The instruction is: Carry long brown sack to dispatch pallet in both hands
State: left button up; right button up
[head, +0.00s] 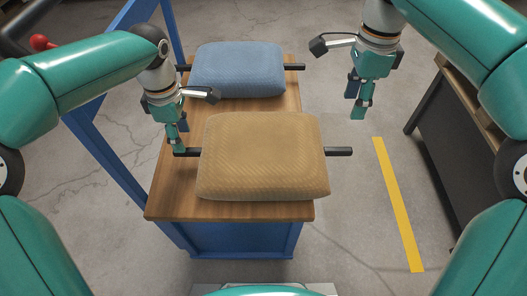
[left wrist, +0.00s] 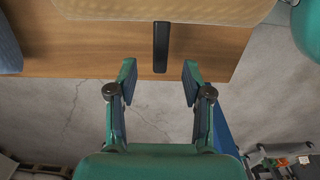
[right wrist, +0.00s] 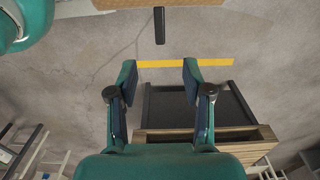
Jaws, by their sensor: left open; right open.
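The long brown sack (head: 263,155) lies flat on a wooden-topped bench, with a black bar handle sticking out at each end. My left gripper (head: 178,142) is open at the left handle (head: 187,152). In the left wrist view that handle (left wrist: 160,47) points between the open fingertips (left wrist: 160,76), just ahead of them. My right gripper (head: 360,104) is open and empty in the air, beyond and right of the right handle (head: 338,151). In the right wrist view the handle (right wrist: 159,25) is well ahead of the open fingers. A wooden slatted piece, possibly the dispatch pallet (right wrist: 205,135), sits on a dark stand.
A blue sack (head: 238,69) with similar handles lies behind the brown one on the bench (head: 230,211). A blue frame post (head: 105,165) stands left. The dark stand (head: 450,135) is at right. A yellow floor line (head: 398,205) crosses clear floor between.

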aim_at(188, 153)
pick_arm(q)
notch_tip(188, 153, down, 8)
jog(key=shift+r, duration=0.25)
pick_arm(e)
notch_tip(188, 153, down, 17)
pick_arm(q)
grip_shut()
pick_arm(e)
grip_shut()
pick_arm(q)
jog(key=shift+r, duration=0.1)
pick_arm(e)
jog(key=shift+r, duration=0.15)
